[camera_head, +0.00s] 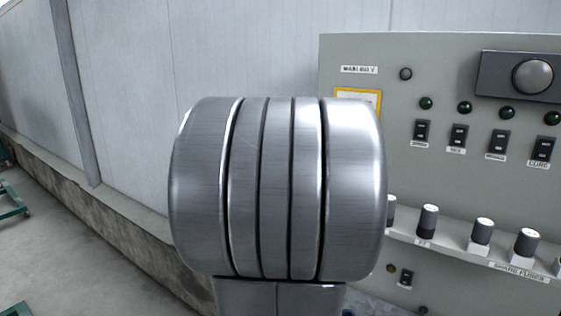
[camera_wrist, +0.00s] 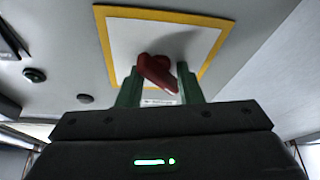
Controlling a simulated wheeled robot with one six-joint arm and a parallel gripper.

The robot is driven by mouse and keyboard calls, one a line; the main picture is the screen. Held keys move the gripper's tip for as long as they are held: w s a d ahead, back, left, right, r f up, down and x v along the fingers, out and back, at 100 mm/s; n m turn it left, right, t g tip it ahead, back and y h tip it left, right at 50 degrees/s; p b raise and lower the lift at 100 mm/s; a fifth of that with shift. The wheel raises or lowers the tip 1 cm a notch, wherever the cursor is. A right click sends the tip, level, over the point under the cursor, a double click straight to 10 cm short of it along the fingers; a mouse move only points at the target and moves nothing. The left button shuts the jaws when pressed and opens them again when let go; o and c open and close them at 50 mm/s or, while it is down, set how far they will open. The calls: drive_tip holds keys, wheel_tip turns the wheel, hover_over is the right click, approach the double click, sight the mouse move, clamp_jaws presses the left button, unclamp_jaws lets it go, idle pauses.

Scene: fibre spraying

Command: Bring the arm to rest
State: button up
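In the wrist view my gripper (camera_wrist: 158,72) has two green fingers standing apart. A red handle (camera_wrist: 157,75) lies between and just beyond the fingertips, tilted down to the right. The handle sits on a white plate with a yellow border (camera_wrist: 118,38) on the grey panel. In the head view my arm's large metal joint fills the middle and hides my gripper and the handle. Only a corner of the yellow-bordered plate (camera_head: 376,96) shows there.
The grey control panel (camera_head: 450,75) with switches, green lamps and a row of fuses (camera_head: 481,233) on a ledge stands close at the right. A pale wall (camera_head: 130,90) runs behind. Open floor (camera_head: 60,250) lies at the left, with green metal frames (camera_head: 12,200) at the edge.

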drive_tip(key=b+v, duration=0.2)
drive_tip(key=v, duration=0.8)
drive_tip(key=shift+m, duration=0.3)
drive_tip(key=shift+a, duration=0.1)
